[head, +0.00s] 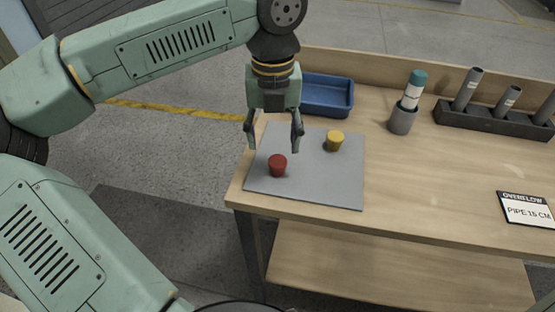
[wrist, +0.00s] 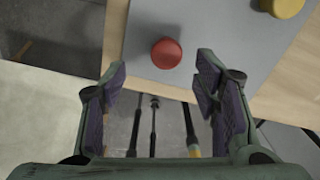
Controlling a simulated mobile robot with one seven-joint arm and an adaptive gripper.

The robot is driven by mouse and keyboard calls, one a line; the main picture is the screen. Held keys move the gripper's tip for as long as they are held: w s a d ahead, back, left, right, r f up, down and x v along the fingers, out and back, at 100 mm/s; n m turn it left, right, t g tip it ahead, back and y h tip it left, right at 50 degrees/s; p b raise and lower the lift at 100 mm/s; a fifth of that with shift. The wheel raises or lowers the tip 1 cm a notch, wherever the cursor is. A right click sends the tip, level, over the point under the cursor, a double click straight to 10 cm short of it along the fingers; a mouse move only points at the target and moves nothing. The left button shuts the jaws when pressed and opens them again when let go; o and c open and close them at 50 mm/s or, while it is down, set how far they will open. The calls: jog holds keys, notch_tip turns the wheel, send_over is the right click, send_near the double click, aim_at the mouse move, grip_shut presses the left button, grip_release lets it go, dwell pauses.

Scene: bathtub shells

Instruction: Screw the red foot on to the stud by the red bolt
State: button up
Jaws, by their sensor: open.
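A red foot (head: 277,165), a short tapered cylinder, stands on a grey mat (head: 315,190) on the workbench. In the wrist view the red foot (wrist: 166,53) shows from above, ahead of the fingertips and between their lines. My gripper (head: 273,146) is open and empty, pointing down above the mat, just behind the red foot in the head view. In the wrist view its two fingers (wrist: 162,70) stand wide apart, touching nothing. A yellow foot (head: 335,140) stands on the mat to the right. I see no stud and no red bolt in either view.
A blue tray (head: 328,110) lies behind the mat. A grey cup (head: 402,121) holds a white bottle with a teal cap (head: 416,78). A dark rack (head: 490,121) with several pipes stands at the back right. A sign (head: 526,209) lies at right. The bench middle is clear.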

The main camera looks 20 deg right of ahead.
aim_at(278, 161)
jog(key=f, duration=0.2)
jog(key=f+p, duration=0.1)
jog(key=f, duration=0.1)
jog(key=f+p, duration=0.1)
jog(key=shift+s+d+f, duration=0.3)
jog(key=shift+d+f, duration=0.05)
jog(key=shift+f, duration=0.7)
jog(key=shift+c, duration=0.5)
jog(key=c, duration=1.2)
jog(key=shift+o, duration=0.2)
jog(key=shift+r, duration=0.1)
